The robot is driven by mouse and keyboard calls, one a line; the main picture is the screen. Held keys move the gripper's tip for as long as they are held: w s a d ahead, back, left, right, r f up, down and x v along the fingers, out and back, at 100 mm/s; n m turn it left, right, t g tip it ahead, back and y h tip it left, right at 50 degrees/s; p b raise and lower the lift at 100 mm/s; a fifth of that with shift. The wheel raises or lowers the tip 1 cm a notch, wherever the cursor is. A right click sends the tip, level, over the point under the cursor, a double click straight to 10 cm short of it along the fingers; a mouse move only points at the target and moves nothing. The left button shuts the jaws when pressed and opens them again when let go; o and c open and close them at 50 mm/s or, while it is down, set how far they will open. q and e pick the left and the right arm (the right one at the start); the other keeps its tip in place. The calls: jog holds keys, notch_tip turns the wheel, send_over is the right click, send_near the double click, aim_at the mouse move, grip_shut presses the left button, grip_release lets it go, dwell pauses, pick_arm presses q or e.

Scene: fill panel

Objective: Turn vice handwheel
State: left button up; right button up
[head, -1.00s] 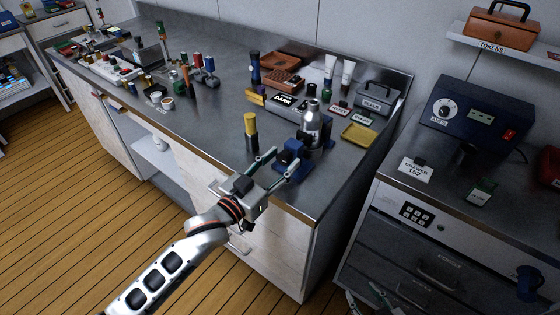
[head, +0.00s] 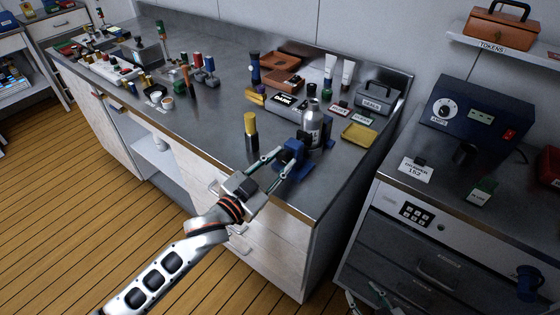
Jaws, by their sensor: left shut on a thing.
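The blue bench vice (head: 306,168) stands near the front right edge of the steel worktop. A silver bottle (head: 312,128) stands upright at the vice; whether its jaws touch it I cannot tell. My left gripper (head: 283,161) reaches in from the lower left and is shut on the dark blue handwheel (head: 293,149) at the vice's front. Its two fingers lie on either side, and the grip hides part of the wheel. My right gripper (head: 364,299) shows at the bottom edge, its two fingertips apart and nothing between them.
A gold-capped dark bottle (head: 251,132) stands just left of the vice. A yellow tray (head: 358,136) and a grey box (head: 375,100) lie behind it at the right. A cabinet with a blue device (head: 480,110) stands at the right, across a gap.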

pick_arm(q)
jog(key=o, duration=1.1)
jog(key=v, duration=1.2)
jog(key=s+a+f+n+g+y, duration=0.1)
jog(key=s+a+f+n+y, duration=0.1)
jog(key=f, duration=0.7)
jog(key=s+a+f+n+g+y, duration=0.1)
jog(key=s+a+f+n+y, duration=0.1)
jog(key=s+a+f, duration=0.5)
jog(key=s+a+f+n+g+y, duration=0.2)
jog(key=s+a+f+n+y, duration=0.1)
jog(key=f, duration=0.9)
jog(key=shift+s+a+y, duration=0.8)
jog(key=shift+s+a, duration=0.4)
jog(key=shift+s, duration=0.05)
